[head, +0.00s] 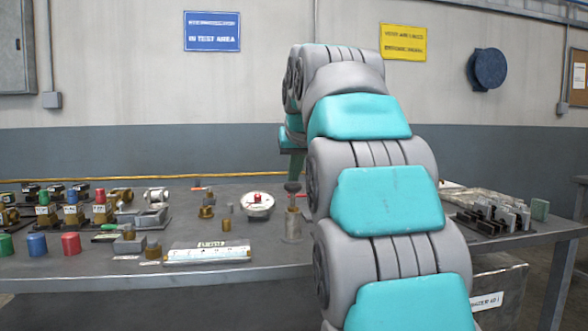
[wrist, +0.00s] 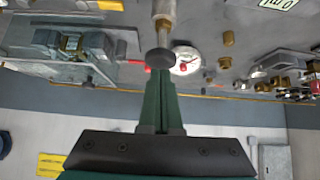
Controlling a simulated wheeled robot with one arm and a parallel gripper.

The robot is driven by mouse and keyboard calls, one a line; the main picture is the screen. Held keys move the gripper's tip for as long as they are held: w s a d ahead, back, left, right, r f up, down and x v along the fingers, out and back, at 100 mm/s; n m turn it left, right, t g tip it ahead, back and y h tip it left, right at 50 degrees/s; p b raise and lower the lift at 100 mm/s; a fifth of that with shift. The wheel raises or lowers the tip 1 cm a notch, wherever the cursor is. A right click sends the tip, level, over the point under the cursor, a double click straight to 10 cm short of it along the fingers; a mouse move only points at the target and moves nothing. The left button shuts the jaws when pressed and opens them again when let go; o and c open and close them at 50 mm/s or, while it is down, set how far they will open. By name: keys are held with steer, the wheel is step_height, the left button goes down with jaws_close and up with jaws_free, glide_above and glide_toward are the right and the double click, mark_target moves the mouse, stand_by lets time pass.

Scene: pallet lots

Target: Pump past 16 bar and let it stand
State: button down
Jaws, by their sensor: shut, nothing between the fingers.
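The hand pump (head: 292,226) stands upright on the bench, with a thin rod topped by a black knob (head: 292,187). The knob also shows in the wrist view (wrist: 159,61). My gripper (head: 294,175) points down with its green fingers shut and empty, right above the knob. In the wrist view the fingertips (wrist: 161,82) meet the knob's outline; I cannot tell whether they touch it. The round white gauge (head: 257,207) sits just left of the pump and shows in the wrist view (wrist: 187,60) with red on its face. Its reading is too small to tell.
Brass fittings (head: 207,206) and a labelled tray (head: 207,254) lie left of the pump. Valves and coloured caps (head: 71,243) crowd the bench's left end. A dark rack of blocks (head: 494,217) stands at the right. My arm hides the bench between.

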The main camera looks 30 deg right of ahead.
mark_target(294, 187)
steer(key=shift+f, duration=0.1)
steer(key=shift+f+b, duration=0.95)
steer(key=shift+f, duration=0.9)
step_height(294, 187, up, 5)
steer(key=p, duration=0.3)
steer(key=shift+s+r+p, duration=0.1)
steer(key=shift+r+p, duration=0.05)
steer(key=shift+p, duration=0.15)
steer(key=v, duration=0.9)
steer(key=shift+s+b, duration=0.25)
steer(key=shift+b, duration=0.15)
steer(key=shift+a, duration=0.1)
steer(key=shift+s+a+r+p, duration=0.1)
steer(key=shift+s+r+p, duration=0.1)
steer(key=shift+r+p, duration=0.4)
steer(key=shift+s+a+r+p, duration=0.15)
steer(key=shift+r+p, duration=0.1)
steer(key=shift+r, duration=0.65)
